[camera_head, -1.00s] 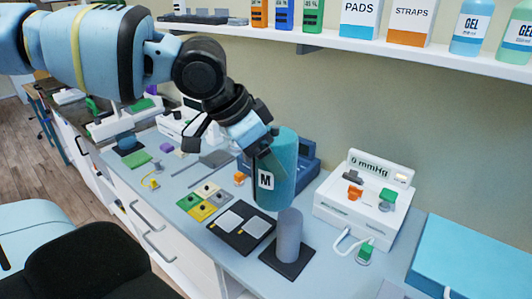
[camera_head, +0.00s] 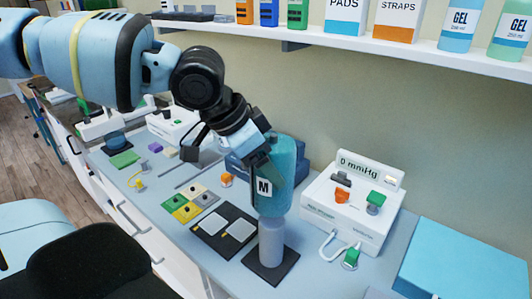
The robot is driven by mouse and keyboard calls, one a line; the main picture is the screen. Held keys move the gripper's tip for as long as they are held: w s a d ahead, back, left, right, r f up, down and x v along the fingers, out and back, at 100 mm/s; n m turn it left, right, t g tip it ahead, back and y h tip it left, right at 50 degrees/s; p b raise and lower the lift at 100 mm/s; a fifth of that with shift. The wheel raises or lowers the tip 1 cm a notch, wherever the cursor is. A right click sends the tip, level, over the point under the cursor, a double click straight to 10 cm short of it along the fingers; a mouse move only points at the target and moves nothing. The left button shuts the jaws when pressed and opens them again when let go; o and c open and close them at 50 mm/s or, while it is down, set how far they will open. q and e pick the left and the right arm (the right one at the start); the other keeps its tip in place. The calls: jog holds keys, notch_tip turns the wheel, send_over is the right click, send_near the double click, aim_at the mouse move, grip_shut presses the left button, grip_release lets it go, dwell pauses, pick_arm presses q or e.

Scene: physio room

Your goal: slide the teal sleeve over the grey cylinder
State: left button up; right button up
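The teal sleeve (camera_head: 283,176), with a white M label, is upright in my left gripper (camera_head: 262,160), whose fingers grip its upper left side. The grey cylinder (camera_head: 271,245) stands upright on a dark square base (camera_head: 288,266) on the counter. The sleeve's lower edge meets the cylinder's top in the picture and appears lined up above it. I cannot tell whether the sleeve is around the top or just above or in front of it. My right gripper is not in view.
A white mmHg device (camera_head: 345,215) with a cable stands right of the cylinder. A black plate with two pale pads (camera_head: 213,247) lies to the left, beside coloured squares (camera_head: 188,207). A blue box (camera_head: 450,262) is at right. A shelf (camera_head: 350,47) with bottles runs above.

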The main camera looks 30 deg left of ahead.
aim_at(261, 223)
pick_arm(q)
jog(key=shift+f+b, duration=1.35)
jog(key=shift+f, duration=2.15)
jog(key=shift+f+b, duration=1.3)
jog(key=shift+f, duration=1.1)
jog(key=shift+f+b, duration=1.45)
jog(key=shift+f, duration=1.5)
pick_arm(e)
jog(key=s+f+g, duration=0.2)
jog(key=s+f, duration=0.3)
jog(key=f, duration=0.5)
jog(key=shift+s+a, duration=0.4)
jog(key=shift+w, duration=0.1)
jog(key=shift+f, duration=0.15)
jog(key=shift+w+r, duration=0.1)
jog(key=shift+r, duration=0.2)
